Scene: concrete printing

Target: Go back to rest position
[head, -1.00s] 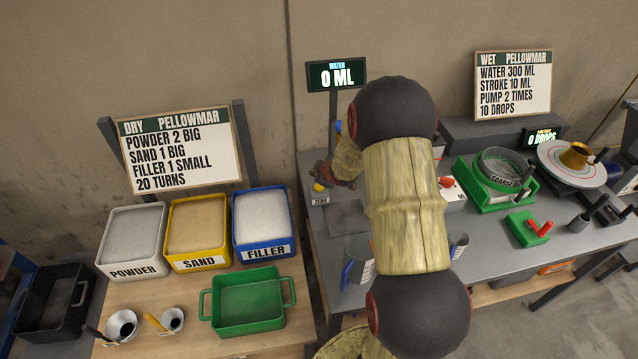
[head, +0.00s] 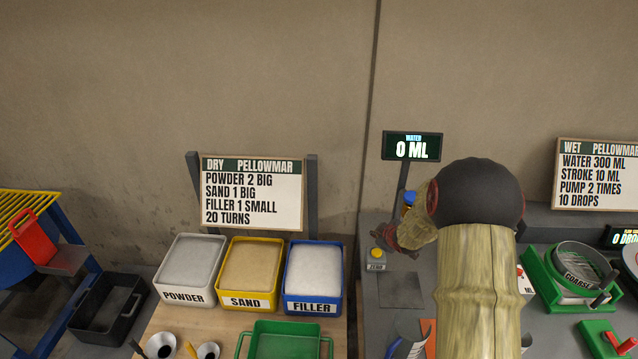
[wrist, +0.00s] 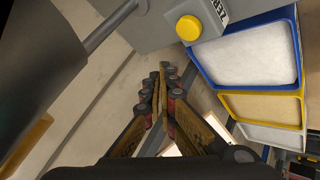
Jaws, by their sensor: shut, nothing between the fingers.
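My gripper (wrist: 163,80) is shut and empty in the wrist view, its fingers together over the gap beside the table edge. In the head view my gripper (head: 398,240) shows only in part, near the water display post and left of my arm's dark joint; the arm hides some of it. It is apart from the bins.
The powder (head: 190,270), sand (head: 250,272) and filler (head: 314,275) bins stand left, with a green tray (head: 285,347) in front. The water display (head: 412,147) reads 0 ML. A yellow button (wrist: 188,28) is close to my gripper. A green sieve stand (head: 545,278) is right.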

